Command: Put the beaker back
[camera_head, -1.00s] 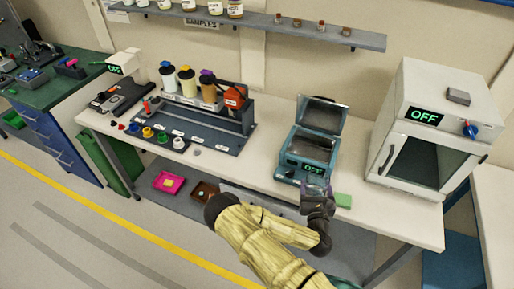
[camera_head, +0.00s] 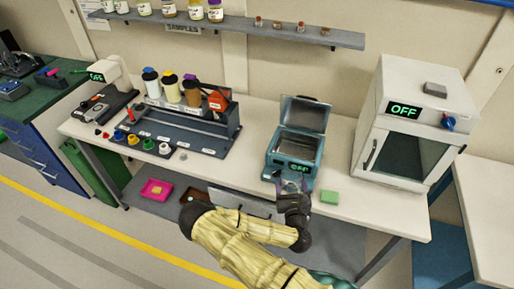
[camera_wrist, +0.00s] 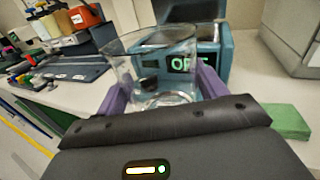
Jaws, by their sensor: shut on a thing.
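A clear glass beaker (camera_wrist: 155,65) stands upright between the purple fingers of my gripper (camera_wrist: 162,95) in the wrist view. My gripper is shut on it. In the head view my gripper (camera_head: 292,190) is at the front edge of the bench, just in front of a teal device with its lid raised (camera_head: 296,145) and a green OFF display. The beaker is mostly hidden there by my gripper. In the wrist view the teal device (camera_wrist: 212,50) is right behind the beaker.
A green block (camera_head: 329,197) lies on the bench (camera_head: 350,212), right of my gripper. A white oven (camera_head: 408,125) reading OFF stands further right. A rack with bottles (camera_head: 190,120) stands left. A shelf with jars (camera_head: 260,32) is above. Bare bench lies between rack and teal device.

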